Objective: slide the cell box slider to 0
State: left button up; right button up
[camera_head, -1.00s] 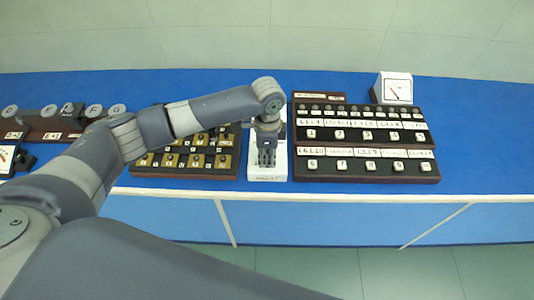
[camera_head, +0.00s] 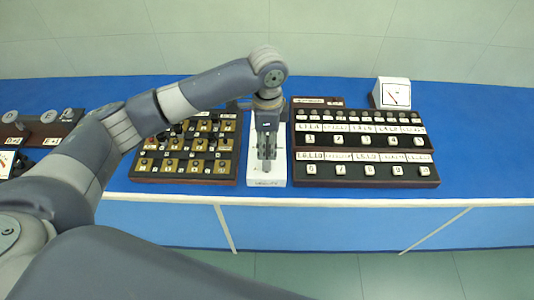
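The cell box looks to be the narrow white box (camera_head: 278,180) on the blue bench, between a brown-framed panel and a black switch panel. My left gripper (camera_head: 266,166) points down over the white box, its fingers near the box's front half. The wrist and fingers hide much of the box's top, so I cannot make out the slider or its scale marks. The fingers look close together, but whether they are shut or hold anything is too small to tell. My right gripper is not in view.
A brown panel with brass plates and black knobs (camera_head: 190,170) stands close on the left. A black panel with labelled white switches (camera_head: 365,155) stands close on the right. A white meter (camera_head: 394,93) is behind it. The blue bench (camera_head: 480,150) is clear at right.

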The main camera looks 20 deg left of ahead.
pick_arm(q)
notch_tip(320, 180, up, 3)
jog(key=shift+f, duration=0.2)
dwell(0.4)
